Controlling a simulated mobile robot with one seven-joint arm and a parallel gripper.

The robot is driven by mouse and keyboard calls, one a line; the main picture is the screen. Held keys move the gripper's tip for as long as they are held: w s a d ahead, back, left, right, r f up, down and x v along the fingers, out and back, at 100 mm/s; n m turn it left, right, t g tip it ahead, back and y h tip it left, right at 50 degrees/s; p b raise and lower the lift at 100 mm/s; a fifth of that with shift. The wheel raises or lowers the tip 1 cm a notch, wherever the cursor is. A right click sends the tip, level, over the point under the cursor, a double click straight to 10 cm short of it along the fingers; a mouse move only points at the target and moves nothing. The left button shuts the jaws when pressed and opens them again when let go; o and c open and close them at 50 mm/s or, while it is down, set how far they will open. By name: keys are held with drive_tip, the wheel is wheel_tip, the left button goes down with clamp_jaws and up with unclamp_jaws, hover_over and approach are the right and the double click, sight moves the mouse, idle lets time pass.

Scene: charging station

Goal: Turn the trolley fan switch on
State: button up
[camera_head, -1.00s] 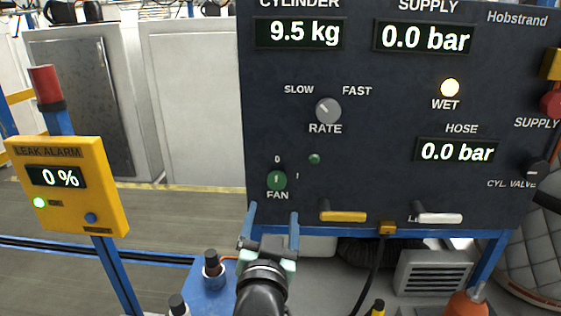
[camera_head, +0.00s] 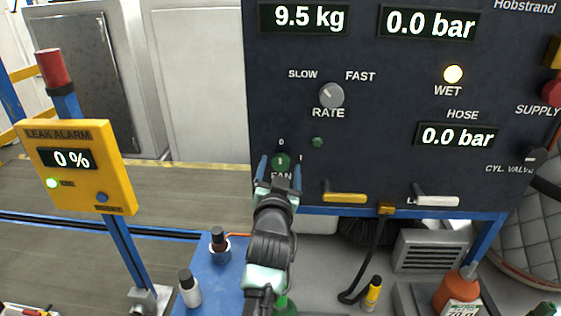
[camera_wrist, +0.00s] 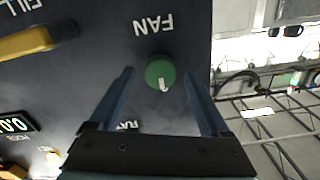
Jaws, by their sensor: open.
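The fan switch (camera_head: 281,161) is a round green knob with a white mark on the dark panel, above the FAN label. In the head view its mark stands about upright, near the 0, with a 1 to its right. In the wrist view the knob (camera_wrist: 160,72) shows between and beyond the fingers, with the FAN label upside down. My gripper (camera_head: 281,160) is open, its blue fingers to either side of the knob. I cannot tell whether they touch it; in the wrist view the gripper (camera_wrist: 160,85) shows gaps on both sides.
The dark panel (camera_head: 400,70) also carries a rate knob (camera_head: 331,95), a small green light (camera_head: 317,141), a yellow handle (camera_head: 345,198) and a white handle (camera_head: 437,201). A yellow leak alarm box (camera_head: 85,170) stands at left. A blue trolley surface (camera_head: 215,285) with bottles lies below.

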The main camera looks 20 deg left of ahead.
drive_tip(key=shift+x, duration=0.9)
clamp_jaws()
